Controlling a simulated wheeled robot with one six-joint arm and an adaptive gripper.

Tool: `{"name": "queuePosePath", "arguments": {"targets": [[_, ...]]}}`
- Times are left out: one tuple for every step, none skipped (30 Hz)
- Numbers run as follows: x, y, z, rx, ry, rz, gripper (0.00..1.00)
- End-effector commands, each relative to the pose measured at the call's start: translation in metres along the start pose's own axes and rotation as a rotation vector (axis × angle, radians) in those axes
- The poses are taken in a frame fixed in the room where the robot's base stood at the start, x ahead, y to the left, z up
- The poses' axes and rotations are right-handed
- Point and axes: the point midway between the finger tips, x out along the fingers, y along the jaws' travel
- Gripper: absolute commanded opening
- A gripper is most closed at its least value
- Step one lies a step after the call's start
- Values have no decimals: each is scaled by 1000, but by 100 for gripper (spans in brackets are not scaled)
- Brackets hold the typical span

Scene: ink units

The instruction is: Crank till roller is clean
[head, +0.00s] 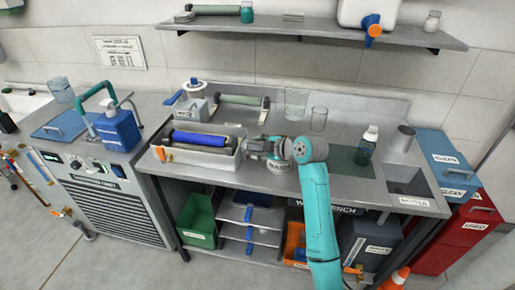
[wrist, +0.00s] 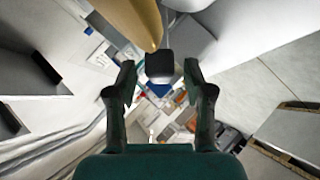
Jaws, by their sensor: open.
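A roller with a blue surface (head: 208,138) lies lengthwise in a white tray (head: 190,162) on the steel bench. My gripper (head: 254,148) is at the tray's right end, above the bench. In the wrist view my gripper (wrist: 158,80) is open, its two dark green fingers apart. A dark block (wrist: 160,64) shows between or just beyond the fingertips, under a tan curved part (wrist: 136,18). I cannot tell whether the fingers touch the block, or whether it is the crank.
Behind the tray stand a pale green roller (head: 240,100) on a stand and a unit with a blue handle (head: 193,105). Clear beakers (head: 296,102) and a dark bottle (head: 367,146) stand on the bench. A shelf (head: 320,34) hangs above.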

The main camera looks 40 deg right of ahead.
Motion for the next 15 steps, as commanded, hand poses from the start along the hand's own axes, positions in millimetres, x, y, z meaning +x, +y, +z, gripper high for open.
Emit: {"name": "queuePosePath", "arguments": {"targets": [[4, 0, 0, 0, 0, -1, 52], [6, 0, 0, 0, -1, -1, 52], [7, 0, 0, 0, -1, -1, 52], [8, 0, 0, 0, -1, -1, 52], [9, 0, 0, 0, -1, -1, 52], [9, 0, 0, 0, -1, -1, 52], [10, 0, 0, 0, -1, 0, 52], [10, 0, 0, 0, -1, 0, 52], [10, 0, 0, 0, -1, 0, 52], [10, 0, 0, 0, -1, 0, 52], [10, 0, 0, 0, -1, 0, 52], [9, 0, 0, 0, -1, 0, 52], [9, 0, 0, 0, -1, 0, 50], [9, 0, 0, 0, -1, 0, 42], [9, 0, 0, 0, -1, 0, 32]]}}
